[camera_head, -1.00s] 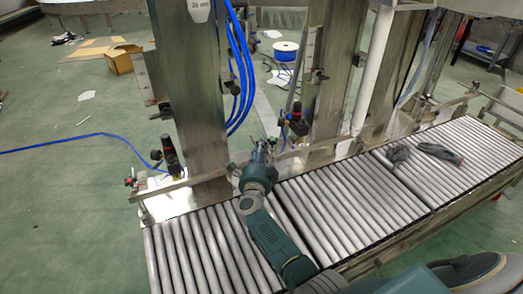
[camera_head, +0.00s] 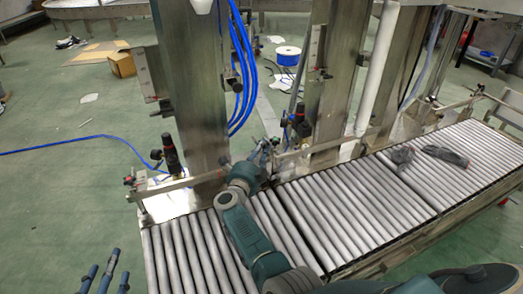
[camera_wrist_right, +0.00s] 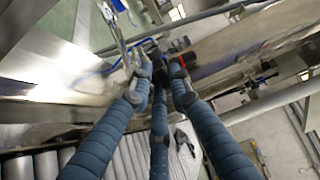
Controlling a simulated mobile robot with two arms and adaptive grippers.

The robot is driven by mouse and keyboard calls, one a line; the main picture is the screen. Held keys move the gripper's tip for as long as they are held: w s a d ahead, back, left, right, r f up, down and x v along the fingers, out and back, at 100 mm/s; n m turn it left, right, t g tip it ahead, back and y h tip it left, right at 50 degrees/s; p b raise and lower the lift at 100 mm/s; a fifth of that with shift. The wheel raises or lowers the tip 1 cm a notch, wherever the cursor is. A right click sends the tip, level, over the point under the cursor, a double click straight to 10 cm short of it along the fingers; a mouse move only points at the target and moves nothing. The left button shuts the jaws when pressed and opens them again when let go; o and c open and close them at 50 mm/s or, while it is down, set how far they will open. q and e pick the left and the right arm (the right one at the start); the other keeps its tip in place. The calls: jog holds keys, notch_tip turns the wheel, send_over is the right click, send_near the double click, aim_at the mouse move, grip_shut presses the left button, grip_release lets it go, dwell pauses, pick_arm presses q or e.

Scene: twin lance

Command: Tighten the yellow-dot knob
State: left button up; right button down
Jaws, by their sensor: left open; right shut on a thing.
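My right gripper (camera_head: 263,148) is at the guide rail between the two steel posts, behind the roller conveyor. In the right wrist view its blue fingers (camera_wrist_right: 160,78) close in around a small dark part (camera_wrist_right: 158,58) at the rail. That part looks like a knob, mostly hidden by the fingertips; I cannot make out a yellow dot on it. My left gripper (camera_head: 106,272) is at the lower left edge of the head view, fingers spread and empty, away from the rail. Another small knob (camera_head: 129,181) sits at the rail's left end.
The roller conveyor (camera_head: 330,215) runs along the front, with two dark objects (camera_head: 402,155) (camera_head: 446,155) on its right part. Black, red-topped fittings (camera_head: 170,150) (camera_head: 303,122) stand near the posts. Blue hoses (camera_head: 240,75) hang beside the left post.

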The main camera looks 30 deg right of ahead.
jog(key=shift+f, duration=0.2)
jog(key=c, duration=1.9)
grip_release()
jog(key=shift+s, duration=0.1)
jog(key=shift+o, duration=0.2)
jog(key=shift+r, duration=0.1)
